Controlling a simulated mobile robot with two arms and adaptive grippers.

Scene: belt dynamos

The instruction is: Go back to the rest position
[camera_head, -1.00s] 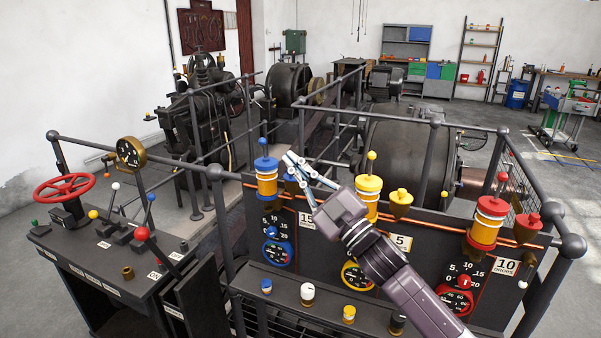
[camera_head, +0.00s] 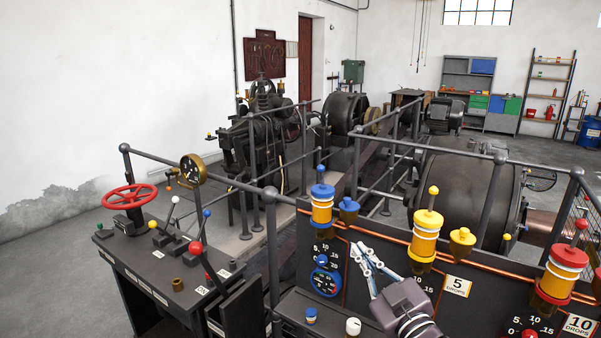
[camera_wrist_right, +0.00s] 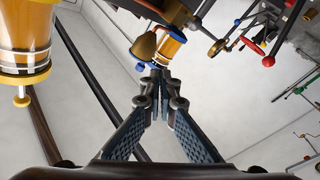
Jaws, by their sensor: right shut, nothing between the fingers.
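My right gripper (camera_head: 366,251) is in front of the dark panel in the head view, below and between the blue-capped oiler (camera_head: 322,205) and the yellow-capped oiler (camera_head: 425,236). Its fingers are shut with nothing between them. In the right wrist view the fingertips (camera_wrist_right: 161,76) meet near the middle. Behind them in that view is an amber oiler (camera_wrist_right: 168,48) with a blue base. My left gripper is in neither view.
A console with a red handwheel (camera_head: 130,197) and several levers stands at the left. A red-capped oiler (camera_head: 563,273) is on the panel's right. Railings (camera_head: 270,250) and dark machines stand behind. Open floor (camera_head: 60,290) lies at the far left.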

